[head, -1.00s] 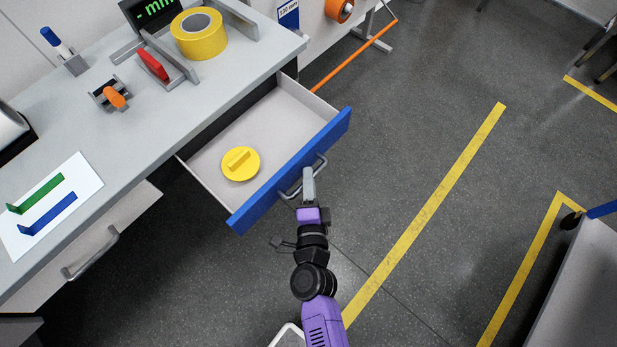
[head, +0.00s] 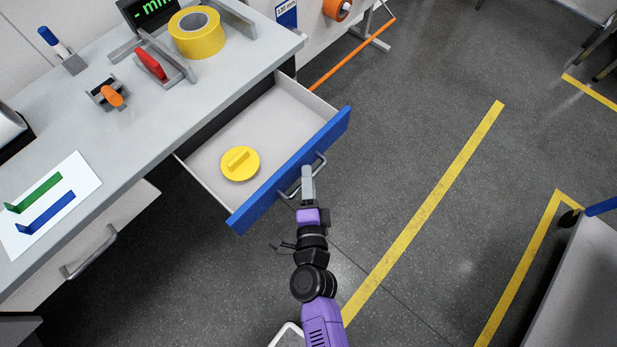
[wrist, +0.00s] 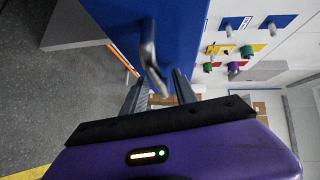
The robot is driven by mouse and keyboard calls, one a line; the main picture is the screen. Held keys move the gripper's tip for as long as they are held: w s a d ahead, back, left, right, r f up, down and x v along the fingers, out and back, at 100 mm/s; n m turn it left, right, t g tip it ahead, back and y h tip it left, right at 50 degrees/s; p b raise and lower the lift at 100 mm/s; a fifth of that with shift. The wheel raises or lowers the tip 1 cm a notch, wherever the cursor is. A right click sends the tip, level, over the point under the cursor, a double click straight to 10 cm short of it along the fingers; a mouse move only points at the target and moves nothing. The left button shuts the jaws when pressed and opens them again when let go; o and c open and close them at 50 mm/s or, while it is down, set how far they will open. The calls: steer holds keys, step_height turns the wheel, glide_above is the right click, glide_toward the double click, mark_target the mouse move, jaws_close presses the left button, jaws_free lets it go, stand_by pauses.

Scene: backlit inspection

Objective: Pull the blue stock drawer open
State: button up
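The blue stock drawer (head: 262,205) stands pulled out from the grey bench, with its pale inside visible. A yellow round lid-like piece (head: 240,163) lies in it. The grey bar handle (head: 318,165) is on the blue front; it also shows in the wrist view (wrist: 149,45). My gripper (head: 307,178) is at the handle, in front of the drawer. In the wrist view the gripper (wrist: 160,88) has a finger on either side of the bar and appears shut on it. The exact finger contact is hard to see.
The bench top (head: 130,125) holds a yellow tape roll (head: 197,34), a red-handled item (head: 150,64) and other small things. Another drawer handle (head: 92,255) is at lower left. A grey cart (head: 580,290) stands at right. The floor between is clear.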

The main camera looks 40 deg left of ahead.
steer(key=v, duration=0.7)
steer(key=shift+s, duration=0.2)
steer(key=shift+d, duration=0.1)
steer(key=s+d+r+n+t+h, duration=0.1)
steer(key=s+d+r+n+t, duration=0.1)
steer(key=d+r+n, duration=0.45)
steer(key=s+d+r+n+t+h, duration=0.15)
steer(key=d+r, duration=0.25)
steer(key=d, duration=0.6)
steer(key=s+d+r+h, duration=0.4)
steer(key=s+d, duration=0.2)
steer(key=d, duration=0.3)
steer(key=s+d+r+g+h, duration=0.1)
steer(key=s+d+r+h, duration=0.3)
steer(key=s+d, duration=0.3)
steer(key=d, duration=0.3)
steer(key=shift+a+f, duration=0.1)
steer(key=shift+a, duration=0.1)
